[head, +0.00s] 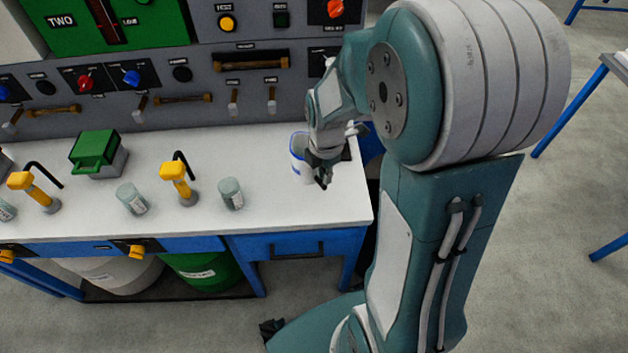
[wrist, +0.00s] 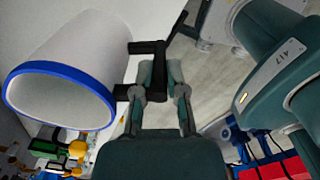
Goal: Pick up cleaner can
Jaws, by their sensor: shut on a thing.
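A white can (head: 298,156) with a blue rim stands near the right end of the white bench top, partly hidden behind my gripper (head: 322,172); it looks like the cleaner can. In the wrist view the can (wrist: 80,50) fills the upper left, its blue-rimmed opening facing the camera. A black handle (wrist: 148,47) juts from its side. My gripper (wrist: 163,72) is shut on this handle, with the can's body to the left of the fingers. I cannot tell whether the can's base touches the bench.
Two grey-green jars (head: 131,198) (head: 231,193), yellow-topped taps (head: 178,180) and a green box (head: 97,153) stand to the left on the bench top (head: 265,205). A grey control panel (head: 200,95) rises behind. The bench's right edge is close to my gripper.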

